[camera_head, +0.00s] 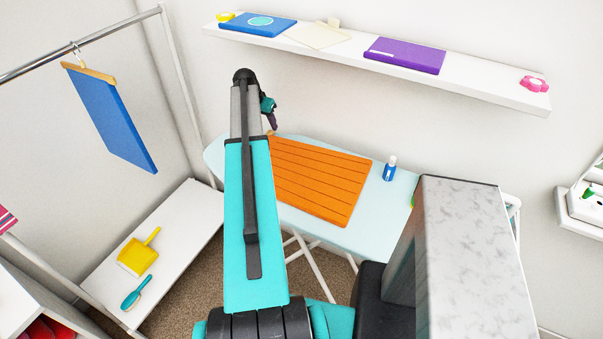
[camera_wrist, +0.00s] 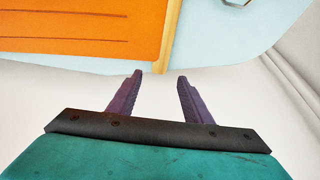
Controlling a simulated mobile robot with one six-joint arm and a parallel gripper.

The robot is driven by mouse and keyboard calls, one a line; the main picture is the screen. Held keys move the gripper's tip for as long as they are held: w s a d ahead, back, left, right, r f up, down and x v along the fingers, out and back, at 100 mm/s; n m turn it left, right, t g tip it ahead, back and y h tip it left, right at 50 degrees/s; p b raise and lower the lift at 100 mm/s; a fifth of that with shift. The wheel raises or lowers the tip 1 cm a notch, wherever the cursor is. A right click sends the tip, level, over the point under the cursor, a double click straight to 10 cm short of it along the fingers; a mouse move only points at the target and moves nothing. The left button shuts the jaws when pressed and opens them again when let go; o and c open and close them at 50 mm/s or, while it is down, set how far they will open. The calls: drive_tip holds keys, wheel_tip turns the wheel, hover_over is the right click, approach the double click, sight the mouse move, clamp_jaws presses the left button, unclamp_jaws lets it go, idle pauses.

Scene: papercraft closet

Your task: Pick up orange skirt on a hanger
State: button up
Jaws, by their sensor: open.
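The orange skirt (camera_head: 318,180) lies flat on the light blue ironing board (camera_head: 285,212) in the head view, partly hidden behind my arm. In the wrist view the orange skirt (camera_wrist: 80,30) fills the upper left. Its wooden hanger bar (camera_wrist: 170,30) runs along the skirt's right edge and ends near my fingertips. My gripper (camera_wrist: 158,78) is open and empty, with its two purple fingers apart. The hanger bar's lower end shows just above the gap between the fingertips; I cannot tell how high the fingers are over it. The hanger's hook (camera_wrist: 240,2) shows partly at the top right.
A blue bottle (camera_head: 390,168) stands on the board right of the skirt. A wall shelf (camera_head: 490,88) with folders hangs above. A blue garment (camera_head: 112,118) hangs from a rail at the left. A low white shelf (camera_head: 175,245) holds a yellow dustpan and a brush.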

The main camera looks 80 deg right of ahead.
sight(270, 132)
drive_tip(key=shift+p+x, duration=1.35)
drive_tip(key=shift+x, duration=1.1)
drive_tip(key=shift+a, duration=0.1)
clamp_jaws()
